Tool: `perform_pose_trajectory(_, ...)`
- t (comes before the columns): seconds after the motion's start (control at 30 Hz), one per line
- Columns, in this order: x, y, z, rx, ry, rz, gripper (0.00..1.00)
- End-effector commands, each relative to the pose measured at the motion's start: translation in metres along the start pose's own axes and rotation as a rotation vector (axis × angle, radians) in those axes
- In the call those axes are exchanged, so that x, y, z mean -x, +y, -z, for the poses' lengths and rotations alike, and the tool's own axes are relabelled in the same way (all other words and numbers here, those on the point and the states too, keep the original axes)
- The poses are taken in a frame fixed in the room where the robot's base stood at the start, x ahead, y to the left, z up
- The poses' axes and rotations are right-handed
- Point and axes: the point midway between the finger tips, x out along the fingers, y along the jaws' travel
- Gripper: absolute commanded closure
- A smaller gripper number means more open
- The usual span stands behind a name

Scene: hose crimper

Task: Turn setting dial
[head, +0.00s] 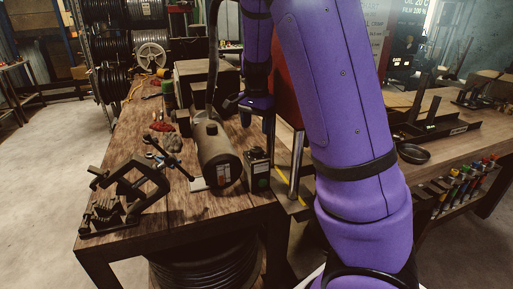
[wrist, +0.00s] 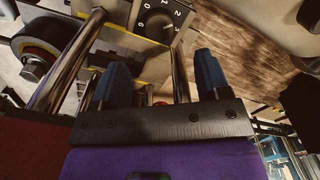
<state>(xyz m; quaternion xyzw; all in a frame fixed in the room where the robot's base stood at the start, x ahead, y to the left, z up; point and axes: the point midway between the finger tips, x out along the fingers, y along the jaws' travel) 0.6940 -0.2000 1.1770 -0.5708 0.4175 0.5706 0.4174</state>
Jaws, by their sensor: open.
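The setting dial (wrist: 153,25) is a round black knob on a dark plate with white numbers around it. In the head view my gripper (head: 257,117) points down beside the red machine body (head: 286,80), which my arm partly hides. I cannot make out the dial in the head view.
Metal rods (wrist: 75,62) flank the dial in the wrist view. A second bench (head: 450,160) is right.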

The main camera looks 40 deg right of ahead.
Motion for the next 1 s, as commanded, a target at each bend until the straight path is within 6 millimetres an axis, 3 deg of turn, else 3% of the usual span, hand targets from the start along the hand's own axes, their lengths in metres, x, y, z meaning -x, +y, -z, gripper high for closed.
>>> perform_pose_trajectory(0.4,-0.069,0.001,0.000,0.000,0.000,-0.002,0.31)
perform_pose_trajectory(0.6,-0.083,0.000,0.000,0.001,0.001,0.000,0.31)
perform_pose_trajectory(0.9,-0.084,0.000,0.000,0.001,0.000,0.001,0.31)
perform_pose_trajectory(1.0,-0.084,0.000,0.000,0.001,0.000,0.001,0.51)
